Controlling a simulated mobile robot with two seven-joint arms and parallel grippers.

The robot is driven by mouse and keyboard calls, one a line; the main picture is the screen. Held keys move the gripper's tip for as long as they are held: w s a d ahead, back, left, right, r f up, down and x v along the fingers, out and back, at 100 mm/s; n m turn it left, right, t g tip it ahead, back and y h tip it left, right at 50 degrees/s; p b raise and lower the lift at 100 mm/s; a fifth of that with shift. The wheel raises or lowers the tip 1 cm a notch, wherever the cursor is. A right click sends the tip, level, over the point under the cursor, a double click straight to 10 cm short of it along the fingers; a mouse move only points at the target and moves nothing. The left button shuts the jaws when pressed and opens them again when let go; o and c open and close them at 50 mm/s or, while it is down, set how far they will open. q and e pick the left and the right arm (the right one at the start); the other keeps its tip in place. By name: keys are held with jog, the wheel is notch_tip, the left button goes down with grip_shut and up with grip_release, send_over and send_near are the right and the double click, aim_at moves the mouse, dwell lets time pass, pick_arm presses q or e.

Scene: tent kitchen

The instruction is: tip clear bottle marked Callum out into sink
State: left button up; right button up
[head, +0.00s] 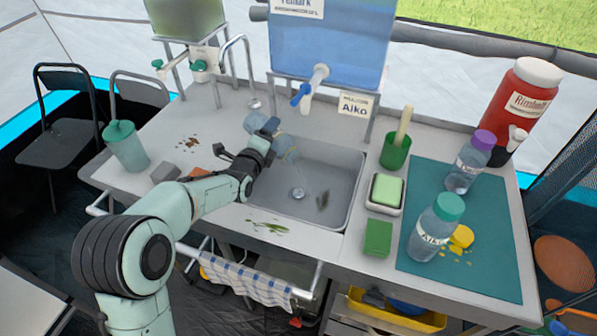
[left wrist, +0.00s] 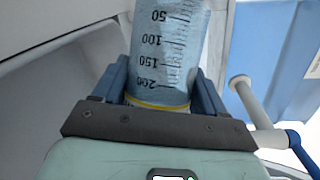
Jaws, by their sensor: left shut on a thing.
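My left gripper (head: 268,133) is over the back left of the grey sink (head: 335,165), shut on a clear bottle (head: 286,148). The bottle lies tilted across the jaws, partly hidden by the gripper. In the left wrist view the bottle (left wrist: 168,50) fills the space between the fingers; its printed scale reads upside down and a yellow ring circles it. No name is readable on it. A faint streak shows in the sink below it, but I cannot tell whether liquid is flowing. My right gripper is not in view.
A blue water tank (head: 335,45) with a tap (head: 312,85) stands behind the sink. A teal-capped bottle marked Aiko (head: 435,228) and a purple-capped bottle (head: 468,165) stand on a teal mat (head: 485,255). A soap dish (head: 386,193) sits right of the sink.

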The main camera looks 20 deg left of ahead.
aim_at(278, 135)
pick_arm(q)
jog(key=shift+d+r, duration=0.15)
jog(key=shift+r, duration=0.1)
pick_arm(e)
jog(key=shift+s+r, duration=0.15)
